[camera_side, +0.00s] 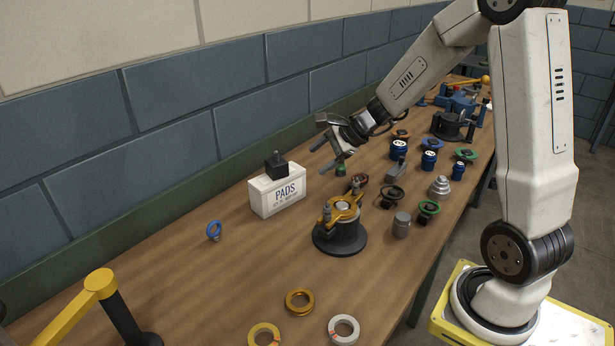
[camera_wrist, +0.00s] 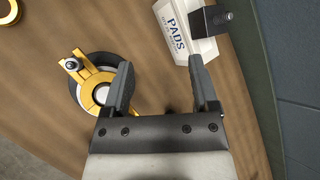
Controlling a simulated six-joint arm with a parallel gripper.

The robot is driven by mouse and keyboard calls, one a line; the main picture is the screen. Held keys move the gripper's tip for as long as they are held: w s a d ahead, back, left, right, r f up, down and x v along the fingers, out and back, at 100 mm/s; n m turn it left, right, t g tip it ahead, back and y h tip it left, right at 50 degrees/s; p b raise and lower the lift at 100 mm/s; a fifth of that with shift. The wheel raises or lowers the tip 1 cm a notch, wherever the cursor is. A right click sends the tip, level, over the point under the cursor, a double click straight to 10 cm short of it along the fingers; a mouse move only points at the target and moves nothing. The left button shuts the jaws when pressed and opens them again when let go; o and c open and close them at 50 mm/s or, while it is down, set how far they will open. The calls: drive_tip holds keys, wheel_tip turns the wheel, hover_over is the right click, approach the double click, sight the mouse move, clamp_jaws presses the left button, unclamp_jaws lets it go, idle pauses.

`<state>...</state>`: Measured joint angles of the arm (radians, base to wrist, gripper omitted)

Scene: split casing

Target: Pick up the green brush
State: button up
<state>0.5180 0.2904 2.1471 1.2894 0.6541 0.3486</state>
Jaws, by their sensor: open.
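A small green object (camera_side: 341,170), possibly the green brush, stands on the table just below my gripper in the side view. It is small and partly dark, so I cannot tell its shape. My gripper (camera_side: 321,157) is above the table with its fingers pointing left, apart from any object. In the wrist view the fingers (camera_wrist: 161,66) are spread with only bare table between them. No green object shows in the wrist view.
A white PADS box (camera_side: 277,193) with a black block on top stands left of my gripper. A yellow-and-black fixture (camera_side: 341,228) stands in front. Several knobs, including a green-rimmed one (camera_side: 428,210), crowd the right.

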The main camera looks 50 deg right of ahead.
drive_tip(key=w+d+f+m+t+h, duration=0.1)
drive_tip(key=d+m+t+h, duration=0.5)
drive_tip(key=d+m, duration=1.45)
drive_tip(key=d+f+n, duration=0.1)
drive_tip(key=f, duration=0.2)
drive_tip(key=d+f+n, duration=0.1)
drive_tip(key=f, duration=0.3)
drive_tip(key=d+f+n+h, duration=0.1)
drive_tip(key=f+n, duration=0.1)
drive_tip(key=f, duration=0.2)
drive_tip(key=shift+w+d+f+g, duration=0.2)
drive_tip(key=shift+w+g, duration=0.05)
drive_tip(key=shift+g, duration=0.15)
drive_tip(key=shift+f, duration=0.5)
drive_tip(key=shift+x, duration=1.3)
hover_over(344, 176)
drive_tip(key=shift+f, duration=1)
drive_tip(key=shift+s, duration=0.1)
clamp_jaws()
